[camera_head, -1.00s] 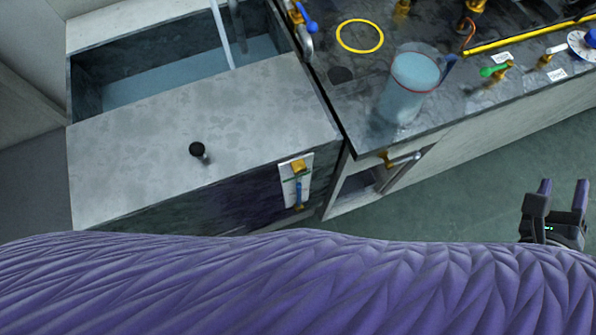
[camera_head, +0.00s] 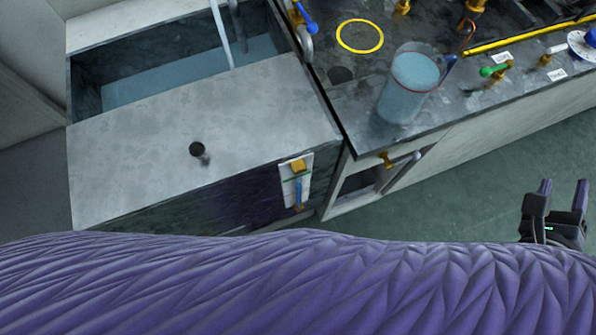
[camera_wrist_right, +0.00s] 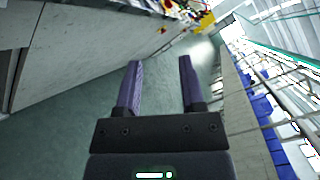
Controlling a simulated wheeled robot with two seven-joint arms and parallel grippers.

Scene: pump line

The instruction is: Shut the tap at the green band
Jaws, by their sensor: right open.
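A white gauge plate (camera_head: 306,172) with a brass cap, a thin green band (camera_head: 297,177) and a blue column (camera_head: 299,192) is on the front of the stone trough; the column's top looks close below the band. A pale stream of water (camera_head: 222,38) falls into the blue water (camera_head: 180,75) in the trough. A tap with a blue lever (camera_head: 307,20) stands at the trough's back right corner. My right gripper (camera_head: 564,188) is open and empty over the floor, far from the tap; its purple fingers show in the wrist view (camera_wrist_right: 160,75). My left gripper is not seen.
A jug of water (camera_head: 407,88) stands on the dark counter (camera_head: 350,90), near a yellow ring (camera_head: 360,36). A green-handled valve (camera_head: 493,70) and a yellow bar (camera_head: 520,37) are at right. Floor at right is clear.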

